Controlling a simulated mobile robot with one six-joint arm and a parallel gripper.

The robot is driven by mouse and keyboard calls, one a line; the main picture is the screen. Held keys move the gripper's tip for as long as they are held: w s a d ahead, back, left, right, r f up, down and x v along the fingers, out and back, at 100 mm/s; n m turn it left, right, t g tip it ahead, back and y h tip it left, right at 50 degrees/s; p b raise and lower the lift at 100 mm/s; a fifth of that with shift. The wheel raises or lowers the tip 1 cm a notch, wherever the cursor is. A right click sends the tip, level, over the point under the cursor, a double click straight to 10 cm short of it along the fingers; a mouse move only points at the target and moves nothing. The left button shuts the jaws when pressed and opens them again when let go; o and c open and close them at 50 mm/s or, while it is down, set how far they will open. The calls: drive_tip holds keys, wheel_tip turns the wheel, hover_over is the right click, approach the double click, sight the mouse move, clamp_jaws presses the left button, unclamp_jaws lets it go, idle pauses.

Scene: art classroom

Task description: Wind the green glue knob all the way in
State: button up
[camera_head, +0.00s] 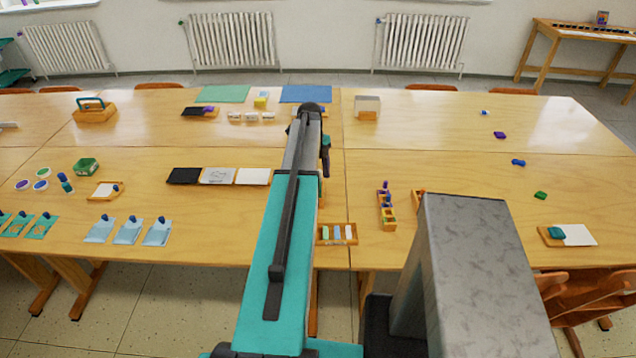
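A wooden tray (322,241) at the table's near edge, just right of my arm, holds several short sticks, which look like glue sticks. The leftmost is a pale green stick (325,233); a blue one and a whitish one lie to its right. I cannot make out a knob on the green stick at this size. My gripper (326,168) hangs dark and small beyond the tray, over the middle of the table and apart from the sticks. My arm partly covers it, and its fingers are too small to read.
A wooden block rack (388,222) with coloured pieces stands right of the tray. Black, grey and white panels (218,176) lie left of my arm. A small green object (540,195) and a board with white paper (577,235) lie at right. The table between is mostly clear.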

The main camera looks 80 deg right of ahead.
drive_tip(key=shift+a, duration=0.1)
idle(0.5)
drive_tip(key=c, duration=1.5)
drive_tip(key=shift+n, duration=0.3)
drive_tip(key=n, duration=0.5)
drive_tip(key=shift+h, duration=0.3)
drive_tip(key=shift+n+h, duration=0.3)
drive_tip(key=shift+n, duration=2.7)
drive_tip(key=o, duration=1.5)
